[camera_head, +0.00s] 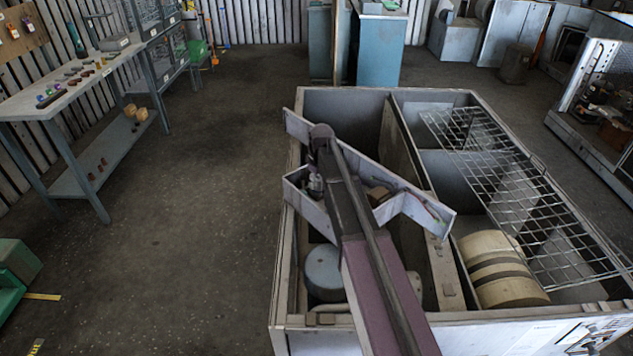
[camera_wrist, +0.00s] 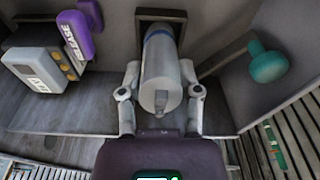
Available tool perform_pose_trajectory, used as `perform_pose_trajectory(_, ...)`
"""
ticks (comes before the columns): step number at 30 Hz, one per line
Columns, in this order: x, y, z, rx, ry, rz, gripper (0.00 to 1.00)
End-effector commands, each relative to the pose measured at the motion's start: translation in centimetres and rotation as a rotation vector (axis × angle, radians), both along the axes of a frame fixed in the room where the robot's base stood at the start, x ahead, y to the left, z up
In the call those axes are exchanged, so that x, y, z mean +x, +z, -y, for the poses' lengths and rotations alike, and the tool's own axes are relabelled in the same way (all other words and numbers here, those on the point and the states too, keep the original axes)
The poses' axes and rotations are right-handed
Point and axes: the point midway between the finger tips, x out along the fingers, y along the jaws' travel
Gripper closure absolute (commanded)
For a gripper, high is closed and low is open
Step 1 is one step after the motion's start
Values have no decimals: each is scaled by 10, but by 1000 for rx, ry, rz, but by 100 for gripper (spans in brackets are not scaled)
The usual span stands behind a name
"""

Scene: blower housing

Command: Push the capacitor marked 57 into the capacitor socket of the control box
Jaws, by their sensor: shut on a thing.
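In the wrist view a grey cylindrical capacitor (camera_wrist: 160,85) with a blue band near its far end is between the two fingers of my gripper (camera_wrist: 160,92), which is shut on it. Its number cannot be read. Its far end points at a dark square-framed socket (camera_wrist: 177,16) on the wall of the control box (camera_wrist: 225,20). The capacitor hides most of the socket, so I cannot tell how far it is in. In the head view the control box (camera_head: 428,216) is a pale, angled-walled tray in the housing, and my arm hides much of it.
Inside the box, a purple labelled part (camera_wrist: 74,36) and a white block with yellow pieces (camera_wrist: 40,68) are left of the capacitor. A teal round-headed part (camera_wrist: 267,63) is to the right. In the housing are a wire grille (camera_head: 505,180) and a cream drum (camera_head: 490,250).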

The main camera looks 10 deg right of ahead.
Motion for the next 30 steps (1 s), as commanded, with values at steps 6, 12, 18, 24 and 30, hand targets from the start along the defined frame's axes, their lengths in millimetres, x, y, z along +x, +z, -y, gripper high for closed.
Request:
perform_pose_trajectory(6,0,-4,0,0,0,0,89)
perform_pose_trajectory(12,0,-7,0,0,0,0,89)
perform_pose_trajectory(18,0,-7,0,0,0,0,35)
perform_pose_trajectory(24,0,-7,1,0,-1,0,15)
perform_pose_trajectory(30,0,-7,1,0,-1,0,15)
